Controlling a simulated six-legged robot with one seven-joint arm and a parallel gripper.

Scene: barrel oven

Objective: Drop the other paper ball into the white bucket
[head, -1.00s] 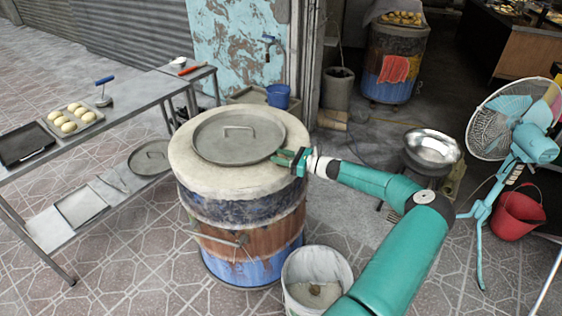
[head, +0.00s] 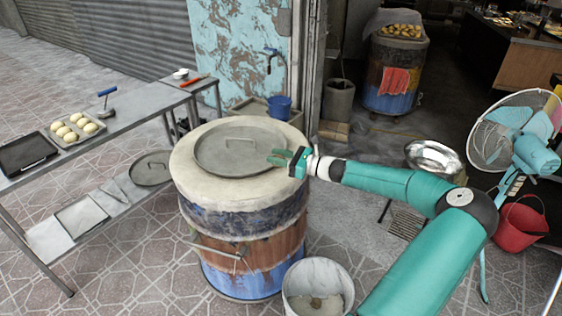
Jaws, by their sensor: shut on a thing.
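The white bucket (head: 290,285) stands on the tiled floor in front of the barrel oven, cut by the bottom edge. A small brownish lump (head: 316,302), which looks like a paper ball, lies inside it. My gripper (head: 278,158) is over the right part of the barrel oven's top, at the edge of the round metal lid (head: 225,158). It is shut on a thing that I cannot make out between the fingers. No other paper ball shows clearly. The bucket is below my gripper and a little to its right, apart from it.
The barrel oven (head: 250,225) stands left of the bucket. A metal table (head: 130,112) with trays and dough is at the left. A blue bucket (head: 280,107) is behind the oven. A fan (head: 500,130), metal bowl (head: 433,157) and red bucket (head: 520,225) are at the right.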

